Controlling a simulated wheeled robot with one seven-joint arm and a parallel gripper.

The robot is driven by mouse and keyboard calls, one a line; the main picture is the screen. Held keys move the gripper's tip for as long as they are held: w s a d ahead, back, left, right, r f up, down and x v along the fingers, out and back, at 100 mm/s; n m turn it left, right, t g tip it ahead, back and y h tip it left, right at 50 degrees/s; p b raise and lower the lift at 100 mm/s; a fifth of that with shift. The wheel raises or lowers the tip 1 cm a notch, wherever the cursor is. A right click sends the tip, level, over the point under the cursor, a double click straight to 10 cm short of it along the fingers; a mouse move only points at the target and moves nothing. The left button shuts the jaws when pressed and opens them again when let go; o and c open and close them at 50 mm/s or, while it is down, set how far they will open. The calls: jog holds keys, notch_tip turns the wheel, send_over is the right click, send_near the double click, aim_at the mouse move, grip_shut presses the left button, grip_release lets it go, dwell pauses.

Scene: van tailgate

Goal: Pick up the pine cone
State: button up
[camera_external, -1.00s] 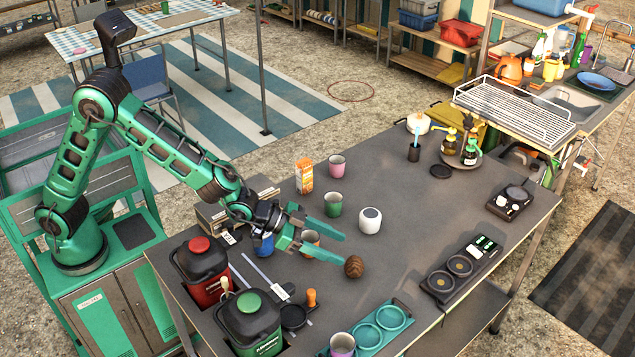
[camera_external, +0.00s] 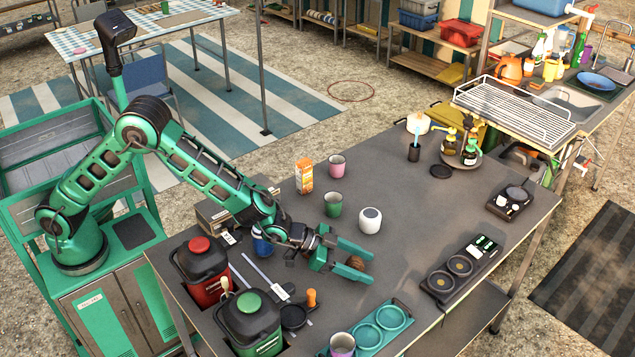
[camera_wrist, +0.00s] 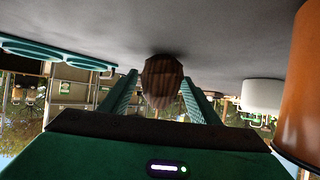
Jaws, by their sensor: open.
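The brown pine cone (camera_external: 355,262) sits on the grey table, partly hidden by my gripper in the external view. My gripper (camera_external: 361,261) is low over the table, with its two green fingers apart. In the wrist view the pine cone (camera_wrist: 162,82) lies between the fingertips of my gripper (camera_wrist: 161,84). A small gap seems to show on each side of it, so the fingers do not look closed on it.
An orange cup (camera_wrist: 300,100) stands close on the right in the wrist view. A white round device (camera_external: 370,220) is behind the gripper. A teal tray with round recesses (camera_external: 368,337) lies in front. Red (camera_external: 202,275) and green (camera_external: 250,325) canisters stand to the left.

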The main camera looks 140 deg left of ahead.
jog(key=shift+x, duration=0.85)
jog(key=c, duration=1)
jog(key=shift+c, duration=0.2)
jog(key=shift+r, duration=0.15)
